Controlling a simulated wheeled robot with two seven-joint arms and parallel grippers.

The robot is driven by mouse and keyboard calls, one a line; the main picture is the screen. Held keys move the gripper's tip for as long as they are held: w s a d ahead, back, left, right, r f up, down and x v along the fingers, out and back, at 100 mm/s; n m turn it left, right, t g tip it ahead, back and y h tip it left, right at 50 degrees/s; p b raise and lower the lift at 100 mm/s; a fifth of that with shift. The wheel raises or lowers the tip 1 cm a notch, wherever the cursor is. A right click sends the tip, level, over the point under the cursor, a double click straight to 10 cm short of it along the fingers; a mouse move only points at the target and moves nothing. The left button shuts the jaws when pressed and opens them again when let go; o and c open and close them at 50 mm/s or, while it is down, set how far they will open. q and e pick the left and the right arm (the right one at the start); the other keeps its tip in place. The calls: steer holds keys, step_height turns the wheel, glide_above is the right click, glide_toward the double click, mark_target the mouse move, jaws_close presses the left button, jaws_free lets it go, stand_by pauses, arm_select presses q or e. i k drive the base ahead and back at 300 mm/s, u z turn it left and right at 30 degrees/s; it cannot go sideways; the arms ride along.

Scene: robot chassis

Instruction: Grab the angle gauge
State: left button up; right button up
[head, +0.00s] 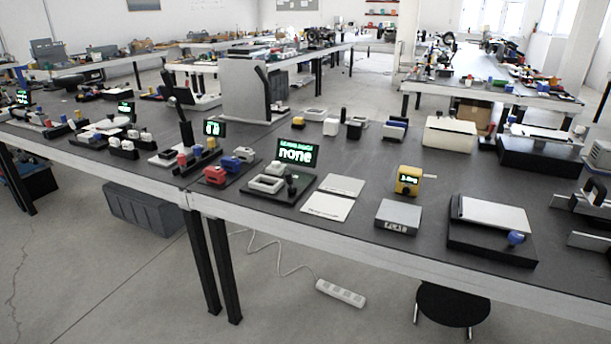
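A small yellow block-shaped device with a lit green display (408,181) stands upright near the front of the dark table; it looks like the angle gauge. Its display text is too small to read surely. A grey box (397,217) sits just in front of it, apart from it. Neither of my grippers is in view, so nothing shows near the gauge.
Left of the gauge lie white flat plates (333,198) and a dark base with a display reading "none" (297,153). To its right is a dark block with a pale slanted top (492,225). A white box (450,135) stands behind. Bare tabletop surrounds the gauge.

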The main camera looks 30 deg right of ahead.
mark_target(410, 177)
steer(key=u, duration=0.3)
steer(key=i, duration=1)
steer(key=z, duration=1.5)
